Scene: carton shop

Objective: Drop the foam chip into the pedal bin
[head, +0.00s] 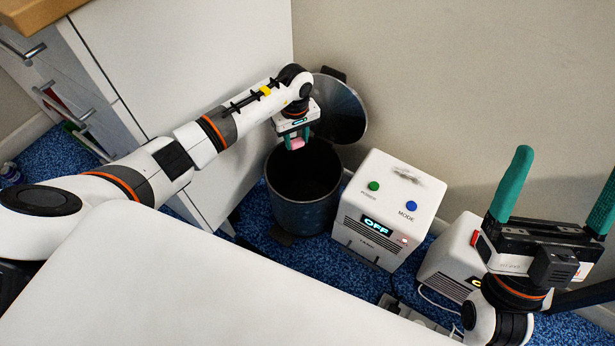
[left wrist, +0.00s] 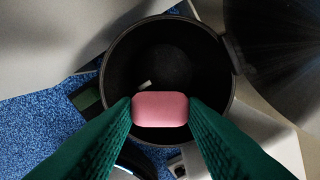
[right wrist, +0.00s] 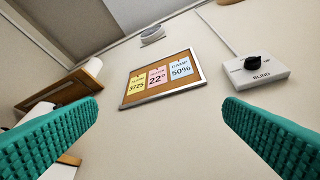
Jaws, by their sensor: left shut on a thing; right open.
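The pink foam chip (head: 297,143) is held between the green fingers of my left gripper (head: 296,138). It also shows in the left wrist view (left wrist: 160,109), gripped at both ends. The pedal bin (head: 300,207) is a dark round bin on the blue carpet. Its lid (head: 346,108) stands open against the wall. My left gripper holds the chip over the bin's opening, near its back rim in the head view. A small pale piece (left wrist: 145,85) shows inside the bin. My right gripper (head: 565,190) is open and empty at the right, its fingers pointing up, facing the wall.
A white box with an OFF display (head: 400,195) stands right of the bin. A second white device (head: 450,252) is farther right. A white cabinet (head: 190,60) stands left of the bin. A white tabletop (head: 180,290) fills the front.

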